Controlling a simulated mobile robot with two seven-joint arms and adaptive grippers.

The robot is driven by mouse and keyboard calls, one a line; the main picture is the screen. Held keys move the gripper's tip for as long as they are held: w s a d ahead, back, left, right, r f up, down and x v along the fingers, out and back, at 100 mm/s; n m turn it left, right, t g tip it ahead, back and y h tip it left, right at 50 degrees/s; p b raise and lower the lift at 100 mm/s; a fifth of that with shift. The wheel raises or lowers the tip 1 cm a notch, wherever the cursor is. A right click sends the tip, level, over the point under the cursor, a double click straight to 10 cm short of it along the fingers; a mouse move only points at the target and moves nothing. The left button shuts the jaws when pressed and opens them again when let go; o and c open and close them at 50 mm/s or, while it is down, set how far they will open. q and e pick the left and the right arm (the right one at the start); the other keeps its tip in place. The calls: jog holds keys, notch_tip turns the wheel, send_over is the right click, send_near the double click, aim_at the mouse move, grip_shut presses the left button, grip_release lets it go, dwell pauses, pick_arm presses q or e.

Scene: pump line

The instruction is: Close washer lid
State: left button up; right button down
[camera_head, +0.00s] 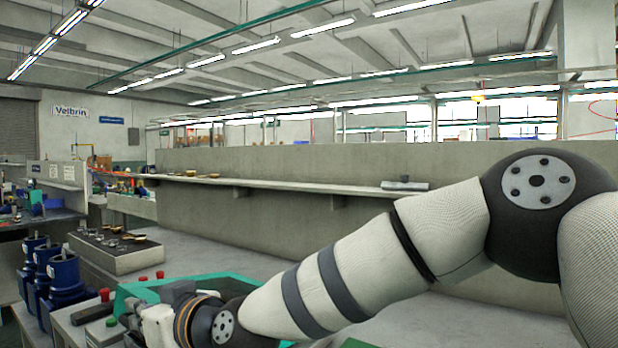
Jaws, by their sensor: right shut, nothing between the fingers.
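A teal-green edged panel or housing (232,282), which looks like part of the washer, shows at the bottom left behind my right wrist. I cannot tell whether it is the lid or the body, nor how far open the lid stands. My right arm reaches in from the right across the front. My right gripper (135,320) is at the teal edge, shut and empty; its fingers are small and partly hidden. I cannot tell whether it touches the teal part. My left gripper is not in view.
Blue pumps or motors (62,275) stand at the far left. Red buttons (104,294) show beside the teal part. A grey bench (105,255) with small parts stands behind. A long shelf (290,186) runs along a concrete wall. The floor between is clear.

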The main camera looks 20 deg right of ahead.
notch_tip(320, 180, down, 7)
jog(key=s+a, duration=0.1)
jog(key=shift+s+a+f+n, duration=0.15)
jog(key=shift+s+a+n, duration=0.1)
jog(key=shift+a+n, duration=0.15)
jog(key=shift+f, duration=0.15)
jog(key=shift+s, duration=0.1)
